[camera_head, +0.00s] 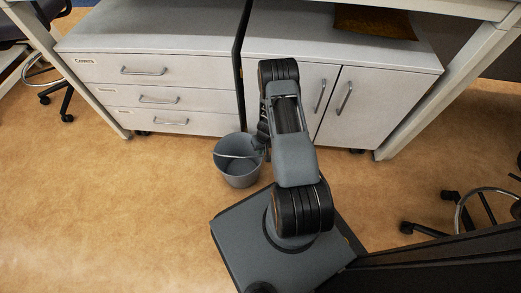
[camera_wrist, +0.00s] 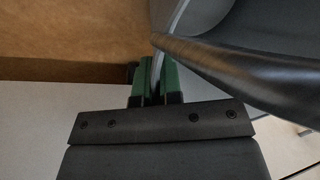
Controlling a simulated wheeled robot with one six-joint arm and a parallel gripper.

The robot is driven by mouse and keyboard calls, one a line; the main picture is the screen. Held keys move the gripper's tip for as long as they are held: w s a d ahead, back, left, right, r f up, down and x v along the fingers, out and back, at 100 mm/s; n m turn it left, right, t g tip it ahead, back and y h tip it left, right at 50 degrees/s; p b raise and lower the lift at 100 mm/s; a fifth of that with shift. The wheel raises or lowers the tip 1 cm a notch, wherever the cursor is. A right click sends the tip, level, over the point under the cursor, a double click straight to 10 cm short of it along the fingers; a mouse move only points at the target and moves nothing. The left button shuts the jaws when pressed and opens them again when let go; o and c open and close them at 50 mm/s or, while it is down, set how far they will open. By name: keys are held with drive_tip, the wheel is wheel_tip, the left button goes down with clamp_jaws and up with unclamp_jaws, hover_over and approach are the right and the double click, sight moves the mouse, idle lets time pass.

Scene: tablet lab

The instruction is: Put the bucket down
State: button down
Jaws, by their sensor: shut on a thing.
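The grey bucket (camera_head: 238,172) is upright in front of the cabinets, left of my arm in the head view. Its handle crosses the open top. I cannot tell for sure whether its base touches the floor. My gripper (camera_head: 262,146) is at the bucket's right rim, partly hidden by my arm. In the wrist view, the green-padded fingers of my gripper (camera_wrist: 156,88) are closed on a thin grey part of the bucket (camera_wrist: 180,22), at its rim or handle. A dark curved bar crosses the upper right there.
A drawer cabinet (camera_head: 150,85) and a two-door cabinet (camera_head: 370,100) stand behind the bucket under a table. A chair base (camera_head: 450,215) is at right and another chair (camera_head: 40,40) at far left. The brown floor (camera_head: 100,215) left of the bucket is clear.

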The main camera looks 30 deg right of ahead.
drive_tip(key=shift+f, duration=0.1)
drive_tip(key=c, duration=1.7)
unclamp_jaws()
drive_tip(key=shift+f, duration=0.1)
drive_tip(key=shift+c, duration=0.2)
drive_tip(key=o, duration=0.4)
drive_tip(key=shift+o, duration=0.2)
